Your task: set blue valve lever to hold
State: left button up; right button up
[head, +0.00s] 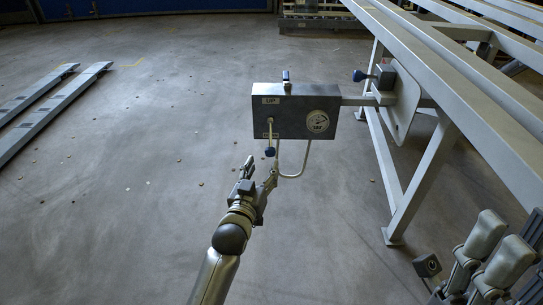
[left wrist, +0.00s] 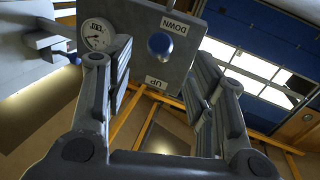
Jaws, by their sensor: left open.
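The blue valve lever (head: 270,151) ends in a round blue knob on the front of a grey control box (head: 318,101), below its UP label. In the left wrist view the knob (left wrist: 160,43) lies between the DOWN and UP labels, nearer DOWN. The lever's shaft is mostly hidden behind the knob there. My left gripper (head: 262,165) is open just below and in front of the knob. In the left wrist view its fingers (left wrist: 160,90) stand on both sides, apart from the knob. My right gripper (head: 500,235) is at the lower right, its opening unclear.
The box carries a round gauge (head: 317,121), a small switch on top (head: 286,77) and a bent tube (head: 297,174) beneath. A bracket with another blue knob (head: 359,76) joins it to a grey steel frame (head: 452,95). Open floor (head: 120,190) lies left.

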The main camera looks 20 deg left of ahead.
aim_at(269, 155)
pick_arm(q)
jog(key=w+b, duration=0.2)
jog(key=w, duration=0.5)
jog(key=shift+w+f+b, duration=0.15)
jog(key=shift+w+b, duration=0.1)
jog(key=shift+b, duration=0.15)
jog(key=shift+w+a, duration=0.1)
jog(key=shift+w, duration=0.4)
jog(key=shift+c, duration=0.3)
grip_shut()
